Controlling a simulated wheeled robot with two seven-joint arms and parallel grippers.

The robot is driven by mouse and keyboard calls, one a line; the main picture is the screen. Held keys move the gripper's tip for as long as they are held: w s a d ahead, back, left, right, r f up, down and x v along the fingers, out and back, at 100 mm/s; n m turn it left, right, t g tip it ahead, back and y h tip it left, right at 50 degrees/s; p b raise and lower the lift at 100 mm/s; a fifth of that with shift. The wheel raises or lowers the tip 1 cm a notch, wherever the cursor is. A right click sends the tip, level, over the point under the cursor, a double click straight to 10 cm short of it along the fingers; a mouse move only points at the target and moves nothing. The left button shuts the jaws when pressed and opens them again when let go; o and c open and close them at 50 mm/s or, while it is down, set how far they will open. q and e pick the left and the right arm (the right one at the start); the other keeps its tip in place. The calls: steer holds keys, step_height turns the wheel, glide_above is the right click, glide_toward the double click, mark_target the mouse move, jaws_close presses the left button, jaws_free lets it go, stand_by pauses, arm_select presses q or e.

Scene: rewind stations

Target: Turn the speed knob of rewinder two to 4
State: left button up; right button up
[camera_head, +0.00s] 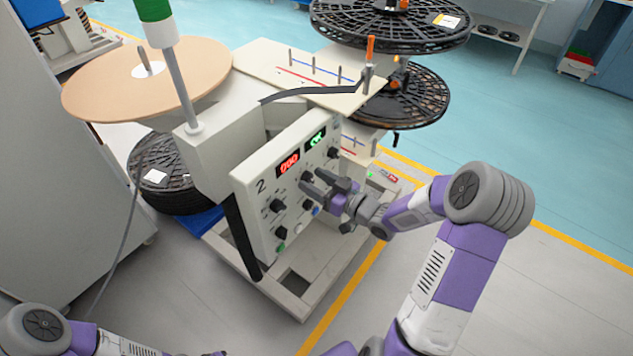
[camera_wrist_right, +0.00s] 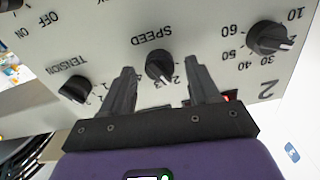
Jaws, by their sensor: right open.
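Rewinder two's pale control panel (camera_head: 262,186), marked 2, faces right in the head view. Its dark speed knob (camera_wrist_right: 160,68) sits under the upside-down word SPEED in the wrist view, with its white pointer towards the small figures 2 and 3; the exact setting is hard to tell. My right gripper (camera_head: 317,182) is open at the panel, its two fingers on either side of the speed knob. In the wrist view there are gaps between fingers and knob. In the head view the fingers partly cover that part of the panel. My left gripper is not clearly visible.
The tension knob (camera_wrist_right: 75,89) and a knob with a 10 to 60 scale (camera_wrist_right: 270,38) flank the speed knob. The panel has a red display (camera_head: 288,163) and a green display (camera_head: 316,138). Black reels (camera_head: 405,95) stand behind. Floor is free at right.

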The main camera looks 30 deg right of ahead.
steer(key=shift+c, duration=0.2)
steer(key=c, duration=1)
steer(key=m+p, duration=0.4)
steer(key=p, duration=0.1)
steer(key=shift+r+m, duration=0.1)
steer(key=shift+m, duration=0.3)
steer(key=m+p, duration=0.3)
steer(key=shift+m, duration=0.3)
steer(key=m+p, duration=0.3)
steer(key=m, duration=0.1)
steer(key=shift+d+m, duration=0.1)
steer(key=shift+m, duration=0.2)
steer(key=m, duration=0.1)
steer(key=m+p, duration=0.1)
steer(key=m, duration=0.1)
steer(key=m+p, duration=0.1)
steer(key=shift+f+m, duration=0.25)
steer(key=shift+m, duration=0.15)
